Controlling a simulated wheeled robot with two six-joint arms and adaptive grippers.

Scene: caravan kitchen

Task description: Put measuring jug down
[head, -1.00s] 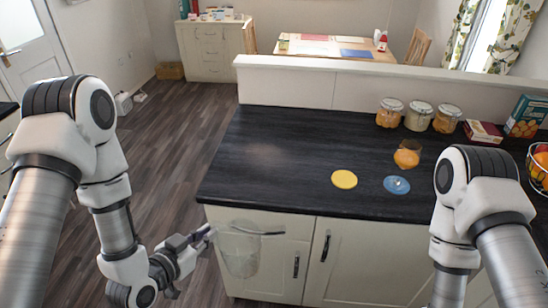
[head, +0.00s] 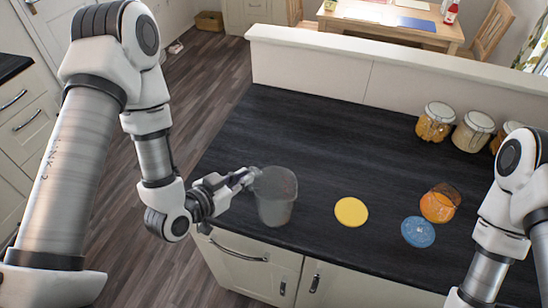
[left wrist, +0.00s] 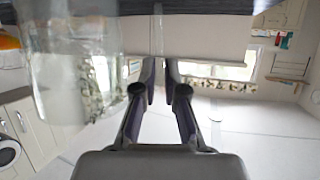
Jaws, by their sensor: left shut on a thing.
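The measuring jug (head: 277,205) is a clear, greyish, upright vessel over the left front part of the dark worktop (head: 310,130). My left gripper (head: 250,178) is shut on it at its upper left side, by what looks like the handle. In the left wrist view the clear jug (left wrist: 72,75) fills the upper left, beside the closed fingers (left wrist: 160,75). I cannot tell whether its base touches the worktop. My right arm shows at the right edge of the head view, but its gripper is out of view.
A yellow disc (head: 351,212), a blue disc (head: 418,232) and an orange-filled glass (head: 438,205) lie to the right of the jug. Lidded jars (head: 473,131) stand at the back right by the low wall (head: 340,72). The worktop behind the jug is clear.

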